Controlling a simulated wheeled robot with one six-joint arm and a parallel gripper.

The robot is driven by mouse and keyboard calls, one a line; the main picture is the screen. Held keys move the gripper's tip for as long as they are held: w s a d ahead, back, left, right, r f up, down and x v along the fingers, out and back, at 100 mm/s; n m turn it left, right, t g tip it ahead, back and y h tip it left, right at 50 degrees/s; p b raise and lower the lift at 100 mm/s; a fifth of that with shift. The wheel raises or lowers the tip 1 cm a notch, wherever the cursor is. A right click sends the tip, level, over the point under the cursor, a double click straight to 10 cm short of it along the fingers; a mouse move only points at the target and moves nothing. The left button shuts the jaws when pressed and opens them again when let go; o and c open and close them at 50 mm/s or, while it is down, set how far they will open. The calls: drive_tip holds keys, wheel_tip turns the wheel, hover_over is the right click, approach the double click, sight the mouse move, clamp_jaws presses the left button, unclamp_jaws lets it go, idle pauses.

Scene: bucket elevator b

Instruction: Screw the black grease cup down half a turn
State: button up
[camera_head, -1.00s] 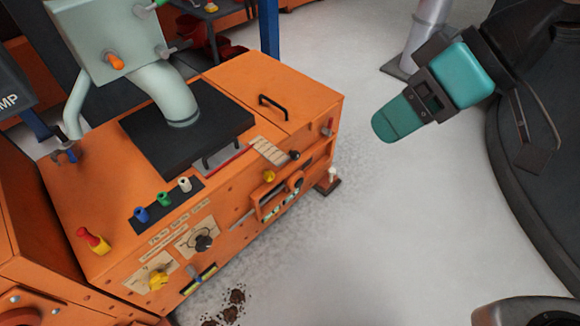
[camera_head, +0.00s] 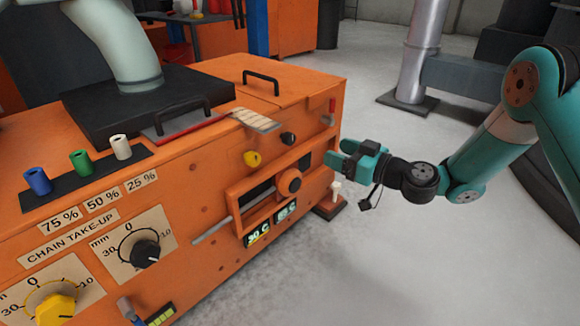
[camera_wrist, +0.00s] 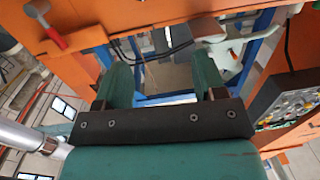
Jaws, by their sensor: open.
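The black grease cup (camera_head: 288,138) appears as a small black knob near the top edge of the orange housing's front, right of a matching yellow cup (camera_head: 252,158). My gripper (camera_head: 338,159) is to the right of the black cup, apart from it, near the housing's right corner. Its green fingers point left. In the wrist view my gripper (camera_wrist: 162,80) has its two fingers spread with nothing between them. I cannot make out the black cup in the wrist view.
The orange housing (camera_head: 215,205) carries a round orange knob (camera_head: 289,181) on a frame below the cups, a black dial knob (camera_head: 145,253) and a yellow dial knob (camera_head: 52,308). A red-handled lever (camera_head: 331,106) stands near my gripper.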

sight(292, 139)
drive_tip(key=shift+m+t, duration=0.3)
drive_tip(key=shift+t, duration=0.3)
drive_tip(key=w+a+f+b, duration=0.1)
drive_tip(key=w+a+b, duration=0.1)
drive_tip(key=w+a, duration=0.1)
drive_tip(key=w+a+f+b, duration=0.1)
drive_tip(key=w+a+b, duration=0.1)
drive_tip(key=w+a, duration=0.2)
drive_tip(key=w+a+f+b, duration=0.1)
drive_tip(key=w+a+b, duration=0.1)
drive_tip(key=w+a, duration=0.2)
drive_tip(key=shift+a+f, duration=0.4)
drive_tip(key=shift+a, duration=0.1)
drive_tip(key=shift+w+a+r, duration=0.15)
drive_tip(key=shift+w+a, duration=0.2)
drive_tip(key=c, duration=0.9)
